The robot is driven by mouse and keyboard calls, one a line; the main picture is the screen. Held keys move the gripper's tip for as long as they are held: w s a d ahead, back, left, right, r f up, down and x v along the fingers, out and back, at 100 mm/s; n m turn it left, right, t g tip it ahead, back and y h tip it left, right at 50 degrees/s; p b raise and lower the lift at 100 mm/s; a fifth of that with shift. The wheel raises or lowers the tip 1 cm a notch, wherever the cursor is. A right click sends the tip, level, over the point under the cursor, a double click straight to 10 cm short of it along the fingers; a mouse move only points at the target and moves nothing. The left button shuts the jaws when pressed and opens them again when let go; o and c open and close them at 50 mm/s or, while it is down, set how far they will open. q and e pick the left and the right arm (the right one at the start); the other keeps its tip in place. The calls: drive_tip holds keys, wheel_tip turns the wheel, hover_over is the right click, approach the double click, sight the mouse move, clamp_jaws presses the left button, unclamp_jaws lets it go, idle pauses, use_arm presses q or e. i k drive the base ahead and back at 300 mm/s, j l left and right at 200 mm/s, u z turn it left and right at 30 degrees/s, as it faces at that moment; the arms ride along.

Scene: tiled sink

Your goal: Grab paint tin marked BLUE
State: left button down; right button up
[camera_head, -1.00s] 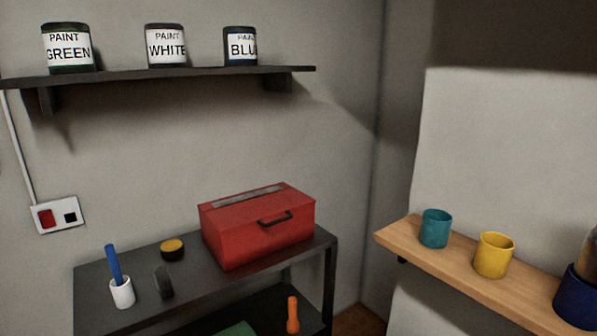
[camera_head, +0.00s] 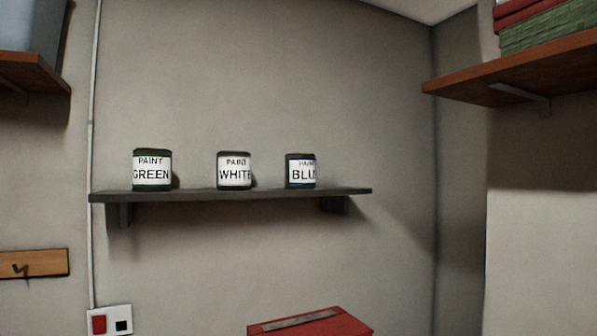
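The paint tin marked BLUE (camera_head: 301,171) stands upright at the right of the tins on a dark wall shelf (camera_head: 340,191). Its label is turned so that the last letter is cut off at the tin's edge. The tin marked WHITE (camera_head: 234,171) stands to its left, and the tin marked GREEN (camera_head: 152,171) is farther left. Gaps separate the three tins. Neither of my grippers shows in the head view.
A red toolbox (camera_head: 312,324) is partly visible below the shelf. A wooden shelf (camera_head: 520,75) with folded red and green cloths (camera_head: 545,30) is at upper right. Another shelf (camera_head: 30,72) is at upper left. The wall above the tins is bare.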

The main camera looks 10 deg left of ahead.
sight(300, 169)
drive_tip(key=i+j, duration=0.4)
drive_tip(key=j, duration=0.15)
drive_tip(key=i+j+z, duration=0.1)
drive_tip(key=z, duration=0.25)
drive_tip(key=i+j+z, duration=0.1)
drive_tip(key=j+z, duration=0.55)
drive_tip(key=i+l, duration=0.05)
drive_tip(key=l, duration=0.05)
